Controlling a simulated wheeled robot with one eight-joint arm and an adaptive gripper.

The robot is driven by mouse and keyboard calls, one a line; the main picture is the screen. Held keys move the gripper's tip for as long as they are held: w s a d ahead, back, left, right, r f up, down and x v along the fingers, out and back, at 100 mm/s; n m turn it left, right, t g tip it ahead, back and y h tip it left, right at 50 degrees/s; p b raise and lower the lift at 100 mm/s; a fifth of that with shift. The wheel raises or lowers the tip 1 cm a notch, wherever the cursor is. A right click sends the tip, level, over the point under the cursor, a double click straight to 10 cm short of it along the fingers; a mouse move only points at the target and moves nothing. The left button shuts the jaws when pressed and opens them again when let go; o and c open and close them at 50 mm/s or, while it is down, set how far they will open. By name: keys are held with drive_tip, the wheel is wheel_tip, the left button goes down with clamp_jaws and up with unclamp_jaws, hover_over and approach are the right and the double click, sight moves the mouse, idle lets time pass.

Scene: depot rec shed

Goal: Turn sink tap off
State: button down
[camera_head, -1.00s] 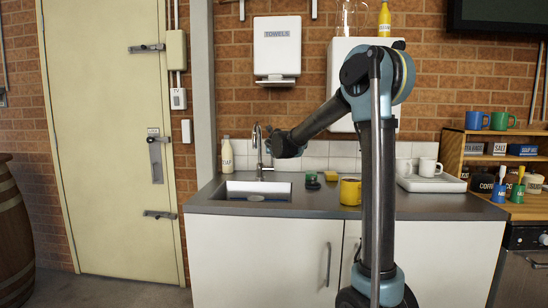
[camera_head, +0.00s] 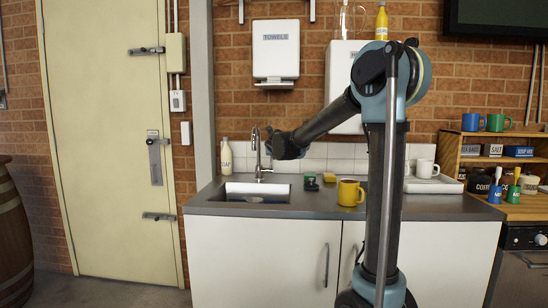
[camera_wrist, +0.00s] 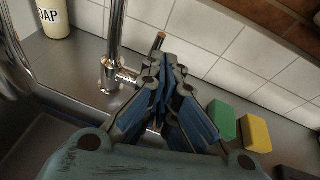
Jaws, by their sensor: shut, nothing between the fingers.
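The chrome sink tap (camera_head: 258,155) stands upright at the back of the sink (camera_head: 234,187), its spout curving over at the top. In the wrist view the tap's post (camera_wrist: 116,38) rises left of my gripper (camera_wrist: 166,62). A short lever with a coppery tip (camera_wrist: 159,41) shows just beyond the fingertips, joined low to the tap's base. My gripper is shut and empty, close on the right of the tap in the head view (camera_head: 270,138). I cannot tell whether the fingers touch the lever, or whether water is running.
A soap bottle (camera_head: 226,157) stands left of the tap. A green sponge (camera_wrist: 222,119) and a yellow sponge (camera_wrist: 256,133) lie to the right, with a yellow mug (camera_head: 350,192) nearer the counter front. The tiled wall (camera_head: 315,157) is close behind.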

drive_tip(key=s+d+r, duration=0.1)
drive_tip(key=s+r, duration=0.4)
drive_tip(key=s, duration=0.1)
drive_tip(key=shift+r, duration=0.4)
drive_tip(key=shift+s, duration=0.1)
